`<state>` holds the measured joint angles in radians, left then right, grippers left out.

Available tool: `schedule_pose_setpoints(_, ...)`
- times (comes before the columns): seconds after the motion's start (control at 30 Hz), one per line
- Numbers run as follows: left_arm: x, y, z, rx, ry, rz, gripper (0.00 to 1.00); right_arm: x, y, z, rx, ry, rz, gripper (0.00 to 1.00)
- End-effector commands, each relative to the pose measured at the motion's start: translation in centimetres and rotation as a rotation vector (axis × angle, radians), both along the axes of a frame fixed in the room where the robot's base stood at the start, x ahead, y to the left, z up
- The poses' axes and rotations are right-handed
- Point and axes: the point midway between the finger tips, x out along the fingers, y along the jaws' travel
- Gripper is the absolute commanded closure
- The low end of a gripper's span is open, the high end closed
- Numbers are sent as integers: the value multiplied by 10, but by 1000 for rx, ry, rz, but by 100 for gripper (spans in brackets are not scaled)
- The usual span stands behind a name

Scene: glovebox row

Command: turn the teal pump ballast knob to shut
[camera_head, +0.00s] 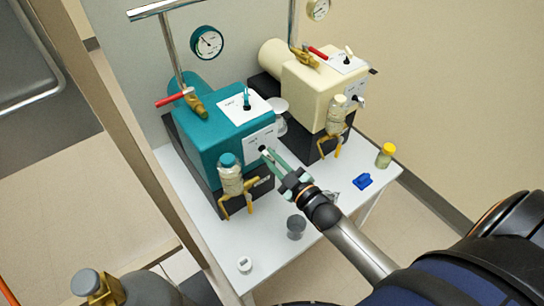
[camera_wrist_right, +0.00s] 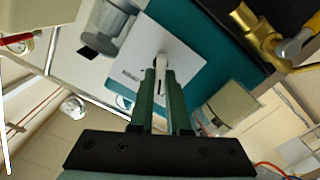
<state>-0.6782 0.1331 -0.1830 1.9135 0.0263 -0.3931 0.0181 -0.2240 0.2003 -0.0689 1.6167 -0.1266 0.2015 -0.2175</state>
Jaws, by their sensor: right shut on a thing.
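The teal pump (camera_head: 215,133) stands on the left half of the white table. A white plate on its front face (camera_head: 256,137) carries the ballast knob, a small pale lever that shows in the wrist view (camera_wrist_right: 161,62). My right gripper (camera_head: 270,155) reaches up to this plate from the lower right. In the wrist view its green fingers (camera_wrist_right: 161,82) are shut on the pale lever, which points towards the gripper. The fingers hide part of the lever and some plate markings. My left gripper is in neither view.
A cream pump (camera_head: 312,88) stands to the right. A clear jar with a teal cap (camera_head: 231,178) hangs at the teal pump's front, left of my gripper. A grey cup (camera_head: 296,227), a blue clip (camera_head: 363,181) and a yellow-capped vial (camera_head: 385,155) stand near the table's front edge.

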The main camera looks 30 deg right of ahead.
Motion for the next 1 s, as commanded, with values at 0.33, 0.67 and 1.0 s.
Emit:
schedule_pose_setpoints(0.33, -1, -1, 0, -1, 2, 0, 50, 0, 0, -1, -21, -2, 0, 100)
schedule_pose_setpoints(0.67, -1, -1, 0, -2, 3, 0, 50, 0, 0, 0, -19, -1, 0, 64)
schedule_pose_setpoints(1.0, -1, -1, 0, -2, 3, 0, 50, -1, 0, 0, -17, -1, 0, 55)
